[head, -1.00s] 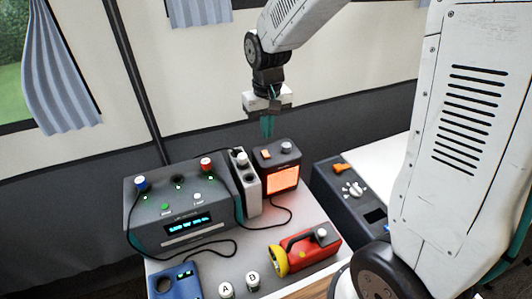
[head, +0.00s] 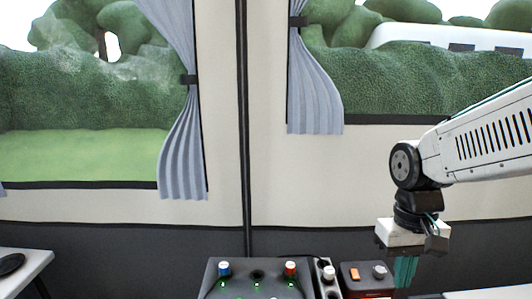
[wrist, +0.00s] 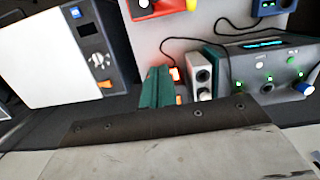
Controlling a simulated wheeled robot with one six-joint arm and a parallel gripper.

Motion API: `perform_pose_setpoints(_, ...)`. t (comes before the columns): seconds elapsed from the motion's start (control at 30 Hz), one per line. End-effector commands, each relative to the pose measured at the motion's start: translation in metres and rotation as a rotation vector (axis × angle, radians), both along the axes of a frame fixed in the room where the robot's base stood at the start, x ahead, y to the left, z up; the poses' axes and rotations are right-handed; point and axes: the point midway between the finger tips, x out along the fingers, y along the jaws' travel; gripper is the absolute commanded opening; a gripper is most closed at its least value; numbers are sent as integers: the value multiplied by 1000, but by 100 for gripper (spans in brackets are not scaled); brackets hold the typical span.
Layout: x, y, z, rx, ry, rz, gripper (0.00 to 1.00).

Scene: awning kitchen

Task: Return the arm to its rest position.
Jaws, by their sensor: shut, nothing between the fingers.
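My gripper (head: 405,271) hangs from my arm at the right of the head view, fingers pointing down. Its teal fingers are closed together with nothing between them. It also shows in the wrist view (wrist: 158,88), above the gap by the table's back edge. In the head view it is just right of a dark box with an orange switch (head: 366,277), and I cannot tell whether it is clear of that box.
A grey device with lit green dots and red and blue knobs (head: 257,280) stands at the bottom of the head view. A narrow grey box (wrist: 200,76) stands beside it. A white-topped unit with a dark panel (wrist: 50,60) is across a gap. Curtained windows and a tent wall are behind.

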Motion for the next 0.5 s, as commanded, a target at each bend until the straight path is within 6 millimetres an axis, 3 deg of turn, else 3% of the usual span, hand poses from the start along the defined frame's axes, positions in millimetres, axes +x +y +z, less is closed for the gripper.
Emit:
perform_pose_setpoints(0.3,-80,-10,38,3,-91,-11,0)
perform_pose_setpoints(0.5,-107,-13,51,4,-180,-23,0)
